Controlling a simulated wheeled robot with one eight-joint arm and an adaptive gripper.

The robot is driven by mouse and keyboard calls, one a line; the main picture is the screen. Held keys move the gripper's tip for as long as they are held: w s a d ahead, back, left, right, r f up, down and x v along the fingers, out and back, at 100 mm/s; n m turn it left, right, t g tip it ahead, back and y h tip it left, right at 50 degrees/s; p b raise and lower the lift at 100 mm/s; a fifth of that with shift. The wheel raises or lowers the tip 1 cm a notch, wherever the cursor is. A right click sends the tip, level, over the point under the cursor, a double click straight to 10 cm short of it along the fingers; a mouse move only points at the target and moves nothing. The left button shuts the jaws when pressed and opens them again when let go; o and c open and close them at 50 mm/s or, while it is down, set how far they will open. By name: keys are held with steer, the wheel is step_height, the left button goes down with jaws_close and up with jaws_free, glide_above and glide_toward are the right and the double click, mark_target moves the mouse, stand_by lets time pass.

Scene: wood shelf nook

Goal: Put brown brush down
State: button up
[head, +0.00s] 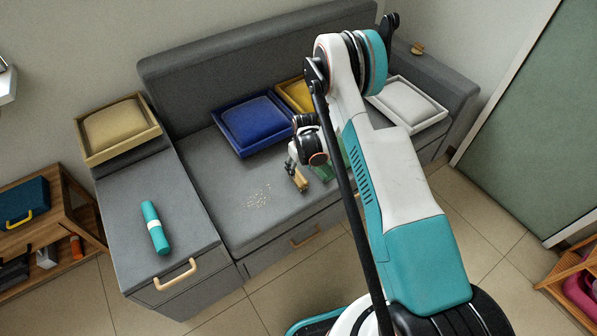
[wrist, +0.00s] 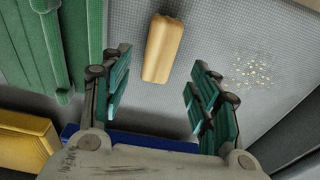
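The brown brush (head: 301,183) is a small tan-brown block on the grey sofa seat (head: 225,215), just right of a patch of pale crumbs (head: 258,197). In the wrist view the brush (wrist: 163,48) appears to lie on the seat, beyond and between my fingertips, with a clear gap on both sides. My gripper (wrist: 163,85) is open and empty, its green-padded fingers spread. In the head view my gripper (head: 293,163) is just above and left of the brush; its fingers are small and partly hidden there. The crumbs (wrist: 250,70) lie right of the fingers in the wrist view.
A green object (wrist: 45,45) is close to my left finger in the wrist view. A blue tray with cushion (head: 218,143), a yellow tray (head: 284,84) and a white tray (head: 438,116) sit behind. A teal cylinder (head: 154,228) lies on the left section. The front seat is mostly clear.

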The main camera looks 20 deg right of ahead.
step_height(320, 180, up, 3)
step_height(320, 180, up, 19)
steer(key=t, duration=0.1)
glide_above(300, 178)
steer(key=s+r+m+t, duration=0.1)
steer(key=s+r, duration=0.3)
steer(key=r, duration=0.3)
steer(key=s+r+m, duration=0.1)
steer(key=s+r, duration=0.2)
steer(key=r, duration=0.5)
steer(key=s+r+t, duration=0.2)
steer(key=s+r, duration=0.8)
steer(key=s, duration=0.2)
steer(key=s+r+m+t, duration=0.1)
steer(key=s, duration=1.2)
steer(key=shift+s+a+r+m+t+p, duration=0.15)
steer(key=shift+s+a+m+t+p, duration=0.15)
steer(key=shift+t+p, duration=0.1)
steer(key=shift+o, duration=0.6)
steer(key=shift+w, duration=0.1)
